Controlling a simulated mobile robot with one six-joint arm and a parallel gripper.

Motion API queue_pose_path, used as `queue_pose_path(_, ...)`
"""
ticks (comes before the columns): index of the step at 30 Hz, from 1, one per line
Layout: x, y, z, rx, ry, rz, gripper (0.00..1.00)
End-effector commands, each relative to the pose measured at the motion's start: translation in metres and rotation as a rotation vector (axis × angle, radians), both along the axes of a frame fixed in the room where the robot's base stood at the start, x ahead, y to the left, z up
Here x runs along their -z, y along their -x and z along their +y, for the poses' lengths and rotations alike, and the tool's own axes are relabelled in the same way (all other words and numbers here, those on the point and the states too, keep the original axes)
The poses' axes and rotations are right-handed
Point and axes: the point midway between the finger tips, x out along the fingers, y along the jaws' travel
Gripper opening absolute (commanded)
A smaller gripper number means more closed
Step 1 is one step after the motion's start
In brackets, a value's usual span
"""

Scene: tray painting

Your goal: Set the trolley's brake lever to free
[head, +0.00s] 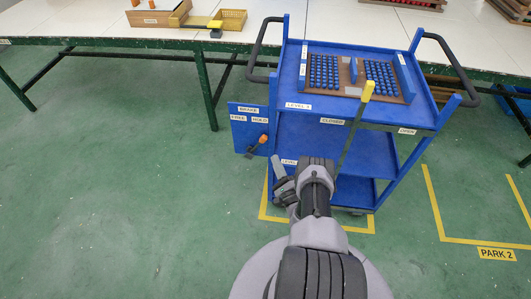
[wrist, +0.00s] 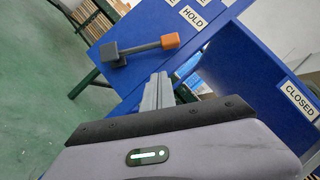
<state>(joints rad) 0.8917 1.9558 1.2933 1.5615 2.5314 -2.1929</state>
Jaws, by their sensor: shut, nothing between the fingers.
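The blue trolley (head: 290,125) stands in front of the long table. A blue panel (head: 240,138) at its left side reads BRAKE, with FREE on the left and HOLD on the right. The brake lever has an orange knob (head: 263,139) and a dark pivot block. Its knob end leans toward the HOLD side. The lever also shows in the wrist view (wrist: 145,47), with the HOLD label beyond its knob (wrist: 170,41). My gripper (head: 277,160) is shut and empty, just below and right of the lever. Its fingers (wrist: 158,80) appear apart from the lever.
A yellow-handled rod (head: 367,91) stands at the trolley's front, between CLOSED and OPEN labels. A tray of blue pieces (head: 343,88) lies on the top level. The table (head: 110,32) is behind. Green floor is clear on the left. Yellow lines mark PARK 2 (head: 496,254) at right.

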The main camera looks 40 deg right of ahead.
Motion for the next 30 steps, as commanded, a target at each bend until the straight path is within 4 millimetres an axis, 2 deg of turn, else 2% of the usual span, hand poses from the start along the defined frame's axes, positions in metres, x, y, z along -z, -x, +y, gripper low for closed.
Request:
queue_pose_path(3, -0.001, -0.024, -0.008, -0.003, 0.003, -0.002, 0.0)
queue_pose_path(10, -0.021, -0.049, 0.005, -0.001, -0.001, -0.001, 0.0)
queue_pose_path(25, -0.027, -0.054, 0.008, 0.0, 0.002, 0.005, 0.0)
queue_pose_path(30, -0.032, -0.054, 0.007, 0.0, 0.048, 0.056, 0.0)
